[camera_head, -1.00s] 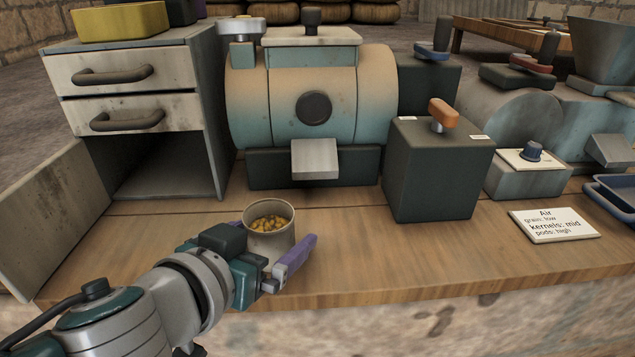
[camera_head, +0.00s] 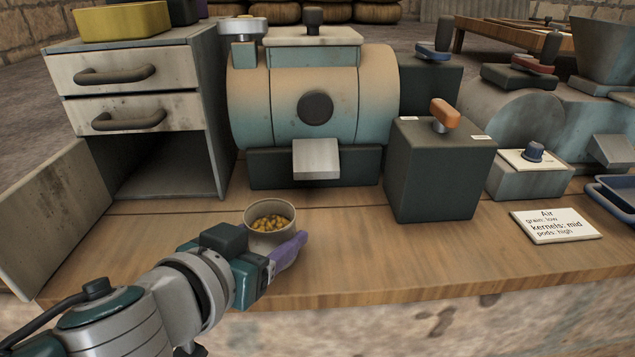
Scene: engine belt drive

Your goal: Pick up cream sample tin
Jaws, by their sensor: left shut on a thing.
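The cream sample tin (camera_head: 270,240) is a round, open-topped tin with golden kernels in it, upright near the front of the wooden bench. My left gripper (camera_head: 284,252) comes in from the lower left, and its purple fingers are shut on the tin. The near finger covers part of the tin's lower right side, and the far finger is hidden. I cannot tell whether the tin's base touches the bench. My right gripper is not in view.
Behind the tin stands a teal and cream drum machine (camera_head: 315,105) with a metal chute. A cabinet (camera_head: 140,110) with an open lower bay is at left. A dark box (camera_head: 440,170) with an orange lever and a label card (camera_head: 555,226) are at right. The front bench is clear.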

